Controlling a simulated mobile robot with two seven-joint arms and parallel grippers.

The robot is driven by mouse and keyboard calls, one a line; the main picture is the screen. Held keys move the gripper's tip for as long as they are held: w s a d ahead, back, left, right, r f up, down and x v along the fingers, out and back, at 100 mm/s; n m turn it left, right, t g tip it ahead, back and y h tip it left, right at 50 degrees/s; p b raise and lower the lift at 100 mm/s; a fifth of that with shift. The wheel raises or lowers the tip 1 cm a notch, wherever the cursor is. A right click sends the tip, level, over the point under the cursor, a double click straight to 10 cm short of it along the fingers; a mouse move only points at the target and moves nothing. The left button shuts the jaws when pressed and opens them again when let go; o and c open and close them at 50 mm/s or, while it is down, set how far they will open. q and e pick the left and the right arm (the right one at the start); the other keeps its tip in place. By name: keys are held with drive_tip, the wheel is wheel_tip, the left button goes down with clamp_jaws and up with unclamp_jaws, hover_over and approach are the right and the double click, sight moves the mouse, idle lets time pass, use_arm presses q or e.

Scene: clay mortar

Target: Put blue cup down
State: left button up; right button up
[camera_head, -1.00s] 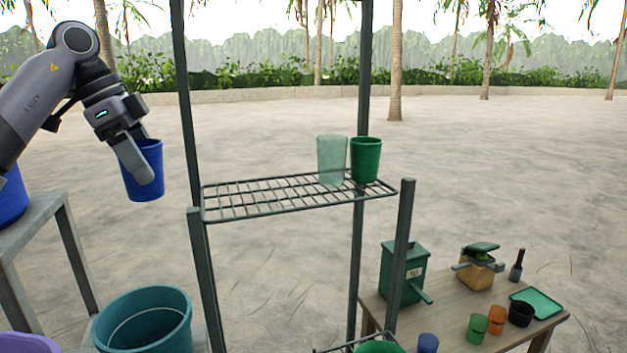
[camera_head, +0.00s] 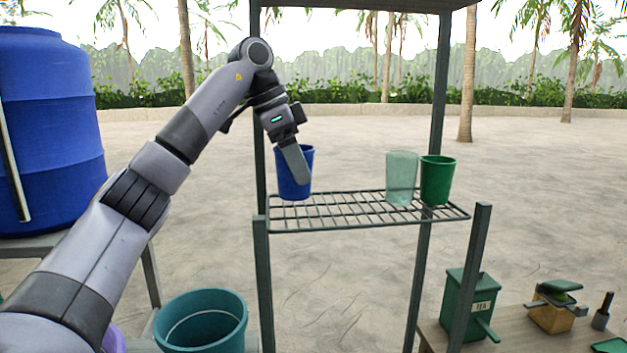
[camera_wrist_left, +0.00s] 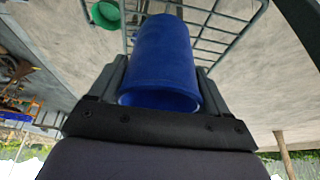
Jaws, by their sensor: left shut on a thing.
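The blue cup (camera_head: 299,179) is upright in my left gripper (camera_head: 296,166), which is shut on it. In the head view the cup overlaps the left end of the wire shelf (camera_head: 340,222). I cannot tell whether its base touches the wires. In the left wrist view the blue cup (camera_wrist_left: 162,60) fills the middle between the two fingers (camera_wrist_left: 160,88), with the shelf wires (camera_wrist_left: 222,22) beyond it. My right gripper is not in view.
A clear greenish cup (camera_head: 401,178) and a green cup (camera_head: 437,180) stand at the shelf's right end. Rack posts (camera_head: 262,285) flank the shelf. A blue barrel (camera_head: 50,130) and a teal bucket (camera_head: 202,322) are at left. The shelf's middle is free.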

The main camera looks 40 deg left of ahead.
use_arm(q)
drive_tip(key=shift+w+d+r, duration=0.15)
drive_tip(key=shift+w+d, duration=0.65)
drive_tip(key=shift+w, duration=0.25)
drive_tip(key=shift+w+d+f+p, duration=0.15)
drive_tip(key=shift+f+p, duration=0.2)
drive_tip(key=shift+f, duration=1.5)
drive_tip(key=shift+f, duration=0.1)
drive_tip(key=o, duration=1)
drive_tip(key=v, duration=1.2)
